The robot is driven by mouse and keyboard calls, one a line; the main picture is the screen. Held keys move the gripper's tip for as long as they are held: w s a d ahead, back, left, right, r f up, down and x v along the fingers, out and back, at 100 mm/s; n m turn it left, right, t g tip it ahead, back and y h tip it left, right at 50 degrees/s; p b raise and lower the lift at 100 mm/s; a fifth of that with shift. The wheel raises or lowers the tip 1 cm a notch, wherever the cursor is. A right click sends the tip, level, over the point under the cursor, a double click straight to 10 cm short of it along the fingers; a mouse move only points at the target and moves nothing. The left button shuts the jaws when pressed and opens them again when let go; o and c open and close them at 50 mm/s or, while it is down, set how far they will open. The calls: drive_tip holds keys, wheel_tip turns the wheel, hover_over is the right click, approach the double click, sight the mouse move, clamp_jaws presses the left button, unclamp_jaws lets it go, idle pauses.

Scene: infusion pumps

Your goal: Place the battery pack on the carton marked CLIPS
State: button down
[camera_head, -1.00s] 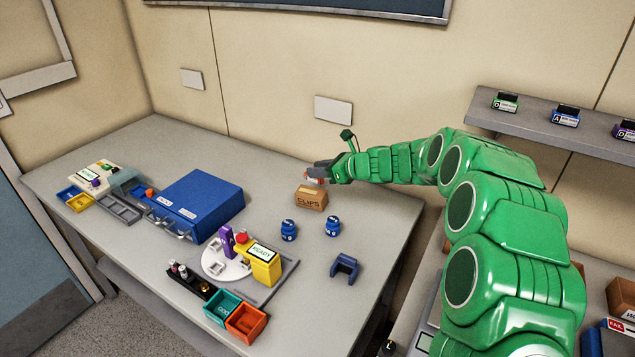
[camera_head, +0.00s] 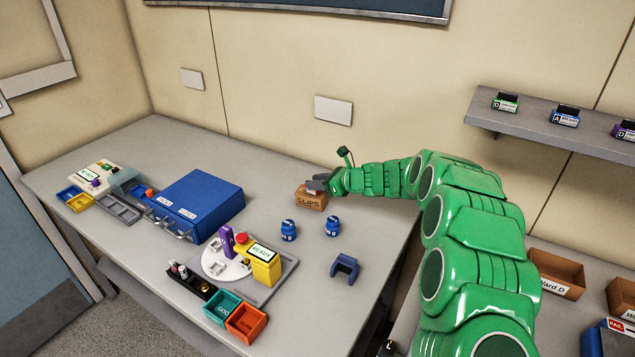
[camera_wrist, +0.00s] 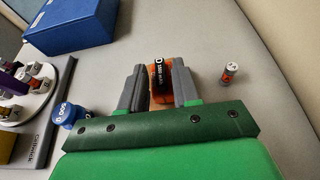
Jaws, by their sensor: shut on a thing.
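My gripper (camera_head: 316,184) is low over the upper right of the brown carton marked CLIPS (camera_head: 311,201), which stands on the bench near the wall. In the wrist view, the fingers (camera_wrist: 160,90) are shut on the battery pack (camera_wrist: 159,78). It has a black label with white print, with orange showing around it. In the head view the pack is mostly hidden by the fingers. The wrist view does not show clearly whether the pack touches the carton, as the fingers cover most of that area.
Two blue bottle-shaped pieces (camera_head: 288,230) (camera_head: 332,225) and a dark blue cradle (camera_head: 345,266) stand in front of the carton. A small red-and-white cylinder (camera_wrist: 230,73) stands near the gripper. A blue case (camera_head: 198,203) and yellow pump (camera_head: 263,266) are further left.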

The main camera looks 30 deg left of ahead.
drive_tip(key=c, duration=0.8)
unclamp_jaws()
drive_tip(key=shift+f, duration=0.1)
drive_tip(key=shift+r, duration=0.2)
drive_tip(key=v, duration=1.2)
drive_tip(key=shift+f, duration=0.1)
